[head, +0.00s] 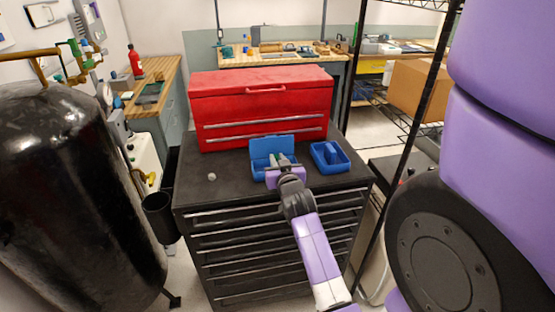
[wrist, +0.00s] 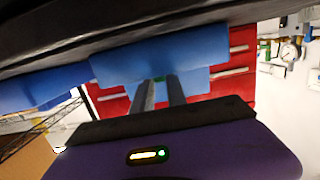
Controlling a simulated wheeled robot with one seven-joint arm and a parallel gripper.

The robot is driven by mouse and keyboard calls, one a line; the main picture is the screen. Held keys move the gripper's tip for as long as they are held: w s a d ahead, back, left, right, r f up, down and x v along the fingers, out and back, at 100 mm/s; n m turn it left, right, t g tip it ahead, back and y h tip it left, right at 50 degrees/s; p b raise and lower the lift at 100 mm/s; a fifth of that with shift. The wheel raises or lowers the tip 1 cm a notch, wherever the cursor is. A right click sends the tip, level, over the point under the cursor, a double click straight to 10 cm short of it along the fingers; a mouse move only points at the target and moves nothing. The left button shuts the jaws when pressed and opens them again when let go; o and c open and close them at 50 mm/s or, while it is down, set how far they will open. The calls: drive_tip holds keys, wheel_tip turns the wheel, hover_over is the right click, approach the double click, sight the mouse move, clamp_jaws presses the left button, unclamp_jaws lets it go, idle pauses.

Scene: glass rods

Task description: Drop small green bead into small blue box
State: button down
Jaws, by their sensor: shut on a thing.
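My gripper (head: 279,160) is over the open small blue box (head: 259,149), whose lid stands up at the back. In the upside-down wrist view, the two fingers of my gripper (wrist: 159,84) point at the blue box (wrist: 120,62). The fingers and wrist hide much of the box's inside in the head view. I cannot tell exactly how high the bead is above the box floor.
A blue caddy with a handle (head: 330,158) stands just right of the box. A small grey ball (head: 212,177) lies to the left on the black cabinet top (head: 225,188). A red tool chest (head: 262,104) stands close behind. A black wire shelf post (head: 405,145) rises at the right.

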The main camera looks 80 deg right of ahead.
drive_tip(key=c, duration=1.3)
unclamp_jaws()
drive_tip(key=shift+o, duration=0.2)
drive_tip(key=b+v, duration=0.1)
drive_tip(key=v, duration=0.6)
drive_tip(key=shift+f, duration=0.1)
drive_tip(key=shift+s+a, duration=0.2)
drive_tip(key=shift+a, duration=0.2)
